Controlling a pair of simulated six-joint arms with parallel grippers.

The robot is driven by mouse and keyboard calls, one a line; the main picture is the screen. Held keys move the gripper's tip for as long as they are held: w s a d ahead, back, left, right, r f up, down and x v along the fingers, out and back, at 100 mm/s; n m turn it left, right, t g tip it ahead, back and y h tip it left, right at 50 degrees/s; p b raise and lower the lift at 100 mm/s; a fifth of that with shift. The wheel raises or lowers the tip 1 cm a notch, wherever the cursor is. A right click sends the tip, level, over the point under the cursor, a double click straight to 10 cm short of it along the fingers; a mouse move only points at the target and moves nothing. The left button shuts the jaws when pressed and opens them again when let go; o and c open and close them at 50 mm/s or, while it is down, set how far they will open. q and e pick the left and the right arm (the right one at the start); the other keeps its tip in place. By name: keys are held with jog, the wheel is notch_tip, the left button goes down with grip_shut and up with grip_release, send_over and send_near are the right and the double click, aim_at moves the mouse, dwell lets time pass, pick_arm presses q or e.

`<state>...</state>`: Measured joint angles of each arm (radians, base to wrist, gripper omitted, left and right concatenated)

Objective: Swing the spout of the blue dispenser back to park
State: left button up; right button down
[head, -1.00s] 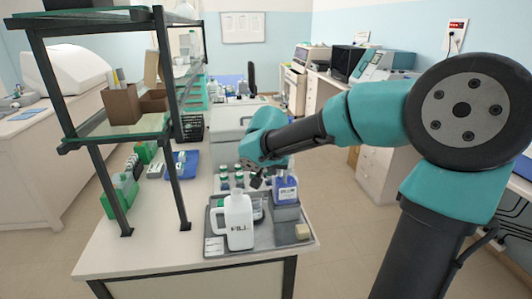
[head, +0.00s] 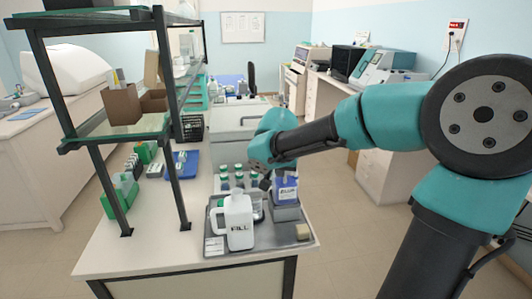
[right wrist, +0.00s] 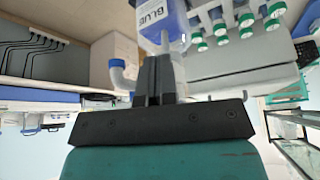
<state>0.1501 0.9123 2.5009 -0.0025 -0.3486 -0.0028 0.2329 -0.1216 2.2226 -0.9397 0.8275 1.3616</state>
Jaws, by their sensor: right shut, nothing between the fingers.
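The blue dispenser (head: 287,195) stands on a grey block at the right side of the tray in the head view. In the right wrist view the dispenser (right wrist: 152,20) appears upside down, its label reading BLUE, just beyond my fingertips. My right gripper (head: 267,183) is close to the dispenser's left side in the head view. In the right wrist view its fingers (right wrist: 160,62) are shut and empty. A pale narrow piece shows by the fingertips; I cannot tell whether it is the spout or whether the fingers touch it. My left gripper is not in view.
A white jug marked FILL (head: 239,222) stands on the grey tray (head: 262,242), left of the dispenser. Several green-capped bottles (head: 224,176) stand behind it. A yellowish block (head: 303,232) is at the tray's right front. A black-framed shelf (head: 98,185) stands on the left.

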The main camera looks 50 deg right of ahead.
jog(key=shift+w, duration=0.1)
jog(key=shift+w+a, duration=0.3)
jog(key=shift+w, duration=0.2)
jog(key=d+v, duration=0.1)
jog(key=v, duration=0.7)
jog(key=shift+s+r, duration=0.35)
jog(key=shift+r, duration=0.05)
jog(key=shift+d, duration=0.1)
dwell(0.5)
